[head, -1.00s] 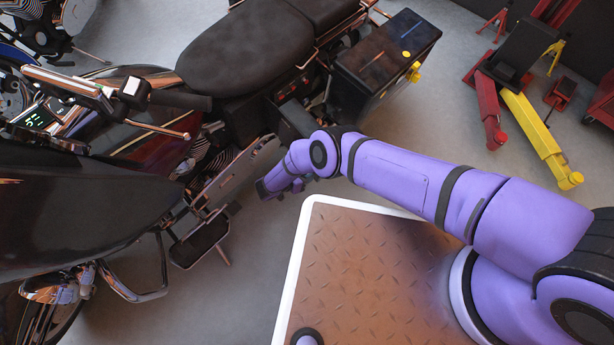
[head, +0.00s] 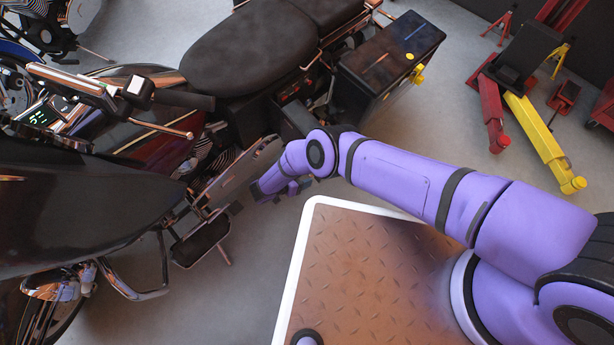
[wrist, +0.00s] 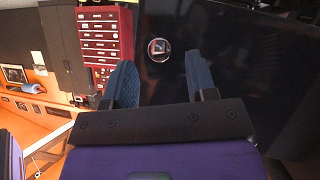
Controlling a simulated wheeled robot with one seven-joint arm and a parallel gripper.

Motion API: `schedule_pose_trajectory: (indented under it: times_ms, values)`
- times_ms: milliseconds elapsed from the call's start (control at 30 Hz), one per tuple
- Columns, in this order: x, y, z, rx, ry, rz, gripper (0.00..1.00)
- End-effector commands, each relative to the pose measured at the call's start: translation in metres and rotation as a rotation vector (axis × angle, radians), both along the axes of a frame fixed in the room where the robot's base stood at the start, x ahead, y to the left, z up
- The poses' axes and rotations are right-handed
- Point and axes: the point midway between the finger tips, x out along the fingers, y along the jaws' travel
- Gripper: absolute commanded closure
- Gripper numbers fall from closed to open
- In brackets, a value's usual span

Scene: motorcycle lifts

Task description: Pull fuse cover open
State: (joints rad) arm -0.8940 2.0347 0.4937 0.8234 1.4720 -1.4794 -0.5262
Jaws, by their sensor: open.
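My gripper (head: 264,190) is beside the near side of the black motorcycle, below its seat, at the outer end of a flat grey panel (head: 237,176). This panel stands out from the bike's side and may be the fuse cover; I cannot tell for sure. In the wrist view the two blue fingers of my gripper (wrist: 161,80) are spread apart with nothing seen between them. A glossy dark surface (wrist: 230,40) with a round silver emblem or lock (wrist: 159,49) lies beyond the fingers. Contact with the panel cannot be made out.
The motorcycle seat (head: 250,52) and a black case with a yellow knob (head: 390,55) are above my arm. A black footrest (head: 200,241) juts out below the panel. A red and yellow lift (head: 535,125) stands at right. Grey floor lies open between.

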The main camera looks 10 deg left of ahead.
Motion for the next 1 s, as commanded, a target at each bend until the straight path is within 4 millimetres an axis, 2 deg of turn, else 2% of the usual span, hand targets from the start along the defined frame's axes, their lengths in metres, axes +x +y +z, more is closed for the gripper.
schedule_pose_trajectory:
  times_ms: [200, 400, 833, 1000]
  values:
    - [-0.027, 0.027, 0.021, 0.000, 0.001, 0.001, 0.48]
    - [-0.043, 0.043, 0.033, 0.000, 0.000, 0.001, 0.48]
    - [-0.049, 0.049, 0.038, 0.000, 0.001, -0.001, 0.48]
    - [-0.049, 0.049, 0.038, 0.000, 0.000, -0.001, 0.87]
